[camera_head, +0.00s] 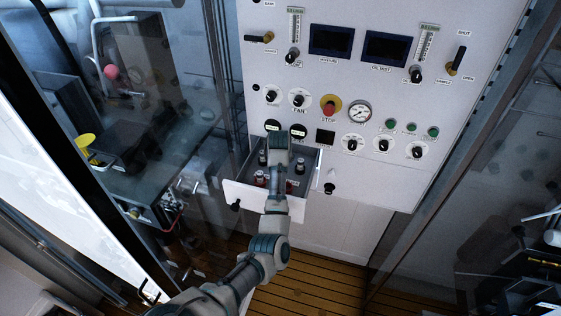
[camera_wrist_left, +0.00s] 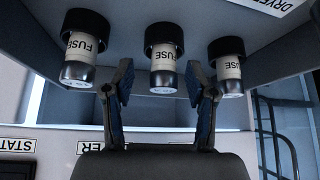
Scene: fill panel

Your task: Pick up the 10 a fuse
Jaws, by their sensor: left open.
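Several fuses with black caps and pale labels stand in an open drawer (camera_head: 238,190) in the head view. In the left wrist view three show in a row: a left fuse (camera_wrist_left: 84,48), a middle fuse (camera_wrist_left: 163,57) and a right fuse (camera_wrist_left: 228,64). Their ratings are too small to read surely, so I cannot tell which is the 10 A fuse. My left gripper (camera_wrist_left: 159,78) is open and empty, its fingertips apart on either side of the middle fuse's lower part. In the head view my left gripper (camera_head: 278,152) is over the drawer, its fingers hidden. My right gripper is not in view.
The white panel (camera_head: 300,215) rises behind the drawer, with knobs, a red stop button (camera_head: 329,106) and a gauge (camera_head: 359,112). A glass-sided frame stands at the left, and a metal post (camera_head: 445,105) at the right. Wooden floor (camera_head: 320,272) lies below.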

